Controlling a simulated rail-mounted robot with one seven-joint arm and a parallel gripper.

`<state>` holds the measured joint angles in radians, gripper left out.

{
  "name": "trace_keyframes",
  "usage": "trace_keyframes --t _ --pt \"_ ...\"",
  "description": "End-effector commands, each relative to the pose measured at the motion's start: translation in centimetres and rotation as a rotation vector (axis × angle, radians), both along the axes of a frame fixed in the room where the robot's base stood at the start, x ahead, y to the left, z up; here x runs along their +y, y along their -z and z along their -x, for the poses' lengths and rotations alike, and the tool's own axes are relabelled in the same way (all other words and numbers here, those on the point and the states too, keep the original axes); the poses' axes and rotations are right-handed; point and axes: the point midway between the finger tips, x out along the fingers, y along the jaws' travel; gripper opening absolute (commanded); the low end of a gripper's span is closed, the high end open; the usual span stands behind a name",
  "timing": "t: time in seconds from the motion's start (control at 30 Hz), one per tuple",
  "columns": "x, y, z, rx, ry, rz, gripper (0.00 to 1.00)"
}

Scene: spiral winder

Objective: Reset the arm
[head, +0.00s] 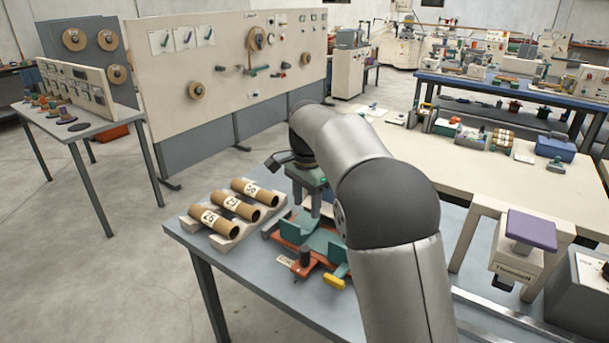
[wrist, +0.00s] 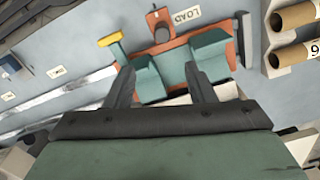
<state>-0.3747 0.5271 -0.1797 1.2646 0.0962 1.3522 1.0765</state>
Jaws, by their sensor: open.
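My gripper (wrist: 158,68) points down over a loading fixture, and its two dark fingers stand apart with nothing held between them. In the head view my gripper's green body shows beside my arm, above the fixture; its fingertips are hard to make out there. The fixture has an orange base (head: 276,236) and teal cradle blocks (head: 290,230), with a yellow handle (head: 334,281). The wrist view shows the cradle blocks (wrist: 210,55) below the fingers and a LOAD label (wrist: 187,15) beyond. The cradle looks empty where visible. My arm hides part of the fixture in the head view.
Several labelled cardboard tubes (head: 215,219) lie in a pale rack (head: 235,240) left of the fixture on the blue-grey table (head: 262,284). A pale frame with a purple-topped device (head: 532,228) stands at the right. A panel (head: 240,70) stands behind. The floor at left is clear.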

Motion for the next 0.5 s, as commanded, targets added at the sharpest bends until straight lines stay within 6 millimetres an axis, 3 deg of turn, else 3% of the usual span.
trace_keyframes --t 0.17,0.33,0.5 --pt "-4.9 -1.0 6.0 -0.005 -0.158 -0.026 0.49" --pt "-9.6 0.2 15.9 -0.02 -0.424 -0.037 0.49" --pt "-12.5 3.4 25.9 -0.033 -0.681 -0.02 0.49"
